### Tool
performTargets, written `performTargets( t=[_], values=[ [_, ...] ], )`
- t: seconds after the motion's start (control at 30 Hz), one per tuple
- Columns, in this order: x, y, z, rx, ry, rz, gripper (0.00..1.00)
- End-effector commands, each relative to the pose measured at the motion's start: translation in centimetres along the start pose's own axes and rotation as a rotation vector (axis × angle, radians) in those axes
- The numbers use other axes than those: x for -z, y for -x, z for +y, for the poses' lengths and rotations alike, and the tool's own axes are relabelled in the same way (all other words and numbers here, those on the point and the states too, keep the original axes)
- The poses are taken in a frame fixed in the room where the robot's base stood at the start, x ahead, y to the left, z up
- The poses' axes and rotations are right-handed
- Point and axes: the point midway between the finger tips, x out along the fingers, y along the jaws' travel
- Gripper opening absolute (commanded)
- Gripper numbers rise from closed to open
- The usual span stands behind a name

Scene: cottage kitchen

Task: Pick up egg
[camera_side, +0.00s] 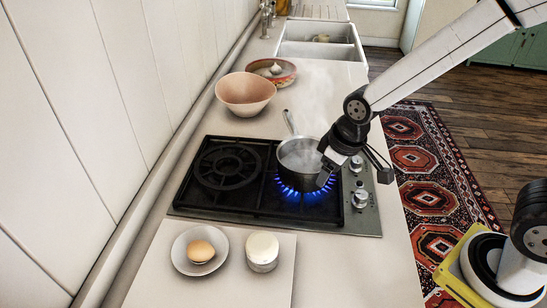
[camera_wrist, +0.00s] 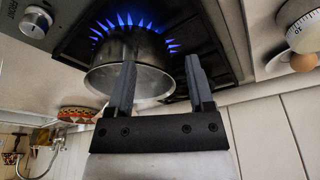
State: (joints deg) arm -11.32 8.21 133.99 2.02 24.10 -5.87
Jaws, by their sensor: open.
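A brown egg (camera_side: 200,250) sits on a small white plate (camera_side: 181,262) at the front left of the counter. In the wrist view the egg (camera_wrist: 303,62) shows at the right edge, partly hidden by a white round timer-like thing (camera_wrist: 297,28). My gripper (camera_wrist: 160,75) is open, with nothing between its two grey fingers. In the side view my gripper (camera_side: 328,172) is at the right side of the steaming pot (camera_side: 299,160), well away from the egg. I cannot tell whether it touches the pot.
The pot is on a lit burner with blue flames (camera_side: 305,192) on the black hob (camera_side: 225,205). A white-topped round jar (camera_side: 262,250) stands right of the plate. A pink bowl (camera_side: 245,92) and a patterned plate (camera_side: 283,76) are behind the hob.

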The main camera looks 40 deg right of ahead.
Motion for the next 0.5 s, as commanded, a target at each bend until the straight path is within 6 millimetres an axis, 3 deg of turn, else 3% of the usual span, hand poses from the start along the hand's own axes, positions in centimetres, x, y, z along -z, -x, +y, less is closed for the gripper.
performTargets(
  t=[0.2,0.33,0.5],
  values=[
    [5.8,-0.9,-7.8,0.064,0.257,0.009,0.68],
    [8.2,-1.4,-13.3,0.104,0.405,0.015,0.68],
    [9.8,-1.8,-20.0,0.149,0.571,0.023,0.68]
  ],
)
